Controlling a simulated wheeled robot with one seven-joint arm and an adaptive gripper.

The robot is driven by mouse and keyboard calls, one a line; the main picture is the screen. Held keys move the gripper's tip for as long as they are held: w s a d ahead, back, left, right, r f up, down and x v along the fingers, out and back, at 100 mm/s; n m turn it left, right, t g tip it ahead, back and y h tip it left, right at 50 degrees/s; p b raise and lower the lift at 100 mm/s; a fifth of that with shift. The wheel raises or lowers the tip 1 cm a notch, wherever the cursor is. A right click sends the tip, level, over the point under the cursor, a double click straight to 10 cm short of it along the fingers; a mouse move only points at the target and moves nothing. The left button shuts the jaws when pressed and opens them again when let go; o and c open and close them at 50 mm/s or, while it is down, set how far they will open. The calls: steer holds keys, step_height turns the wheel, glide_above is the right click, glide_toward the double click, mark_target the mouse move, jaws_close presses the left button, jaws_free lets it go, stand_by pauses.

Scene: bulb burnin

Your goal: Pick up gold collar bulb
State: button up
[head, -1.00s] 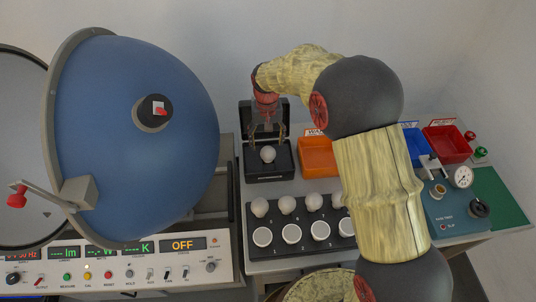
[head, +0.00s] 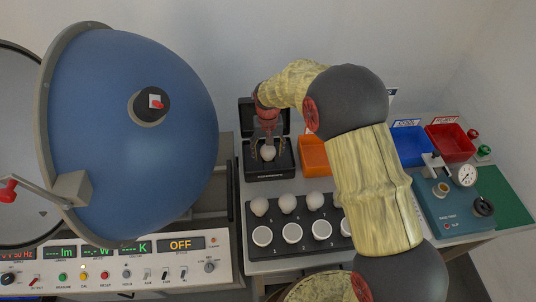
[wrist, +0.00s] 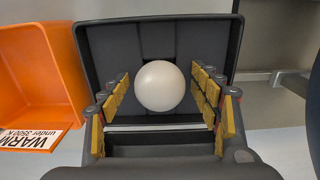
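A white round bulb (head: 268,153) sits in an open black case (head: 270,173) at the back of the bench. Its collar is hidden, so I cannot tell its colour. My gripper (head: 268,147) points down over the case with its fingers on either side of the bulb. In the wrist view the bulb (wrist: 159,86) lies between the yellow-padded fingers of my gripper (wrist: 160,92), with a gap on both sides. The gripper is open and not touching the bulb there.
An orange bin (head: 314,155) labelled WARM stands right of the case. A black rack (head: 300,240) with several white bulbs and numbered discs is in front. A big blue sphere (head: 140,130) fills the left. Blue (head: 411,145) and red (head: 450,143) bins stand farther right.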

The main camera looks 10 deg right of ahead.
steer(key=c, duration=1)
steer(key=shift+c, duration=0.4)
